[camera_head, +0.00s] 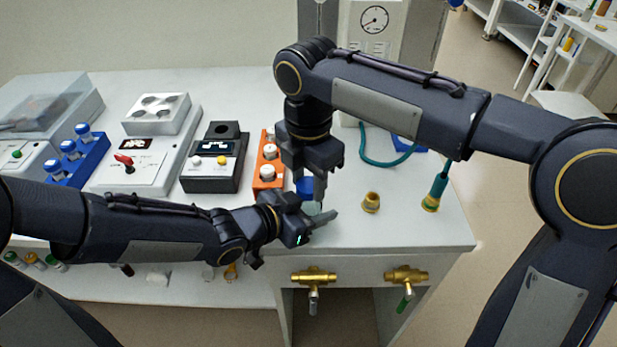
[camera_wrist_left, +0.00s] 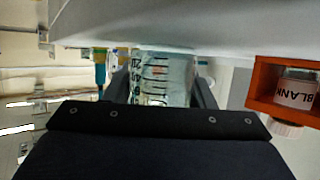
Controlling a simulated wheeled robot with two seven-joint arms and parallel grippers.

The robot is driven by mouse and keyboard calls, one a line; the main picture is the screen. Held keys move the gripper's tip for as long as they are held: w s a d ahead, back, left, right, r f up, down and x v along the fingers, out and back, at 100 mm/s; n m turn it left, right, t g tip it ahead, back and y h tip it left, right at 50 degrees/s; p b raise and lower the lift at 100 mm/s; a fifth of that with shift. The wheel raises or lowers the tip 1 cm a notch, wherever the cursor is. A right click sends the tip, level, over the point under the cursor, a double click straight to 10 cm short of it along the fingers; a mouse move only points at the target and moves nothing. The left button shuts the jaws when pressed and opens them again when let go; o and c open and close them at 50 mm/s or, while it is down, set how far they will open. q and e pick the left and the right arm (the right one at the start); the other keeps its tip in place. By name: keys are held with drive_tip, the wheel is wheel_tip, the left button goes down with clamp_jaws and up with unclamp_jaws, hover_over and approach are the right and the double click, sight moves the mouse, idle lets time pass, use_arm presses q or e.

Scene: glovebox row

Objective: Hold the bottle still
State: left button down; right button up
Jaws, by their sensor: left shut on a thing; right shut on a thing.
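A clear bottle (camera_wrist_left: 165,80) with dark graduation marks shows between my left fingers in the left wrist view. My left gripper (camera_head: 322,222) is shut around its body, low over the bench. In the head view the fingers hide most of the bottle. My right gripper (camera_head: 315,190) comes down from above, directly over the left one. It is shut on a blue cap (camera_head: 305,188), partly hidden by its fingers. Whether the cap is still seated on the bottle cannot be told.
An orange rack (camera_head: 268,180) with white-capped vials stands just left of the grippers. A dark instrument (camera_head: 213,160) is beyond it. A brass fitting (camera_head: 371,202) and a teal-handled tool (camera_head: 435,190) stand to the right. Brass valves (camera_head: 313,277) stick out below the bench's front edge.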

drive_tip(key=m, duration=0.6)
drive_tip(key=shift+m, duration=0.3)
drive_tip(key=o, duration=1.1)
drive_tip(key=shift+r, duration=2.25)
drive_tip(key=shift+c, duration=0.5)
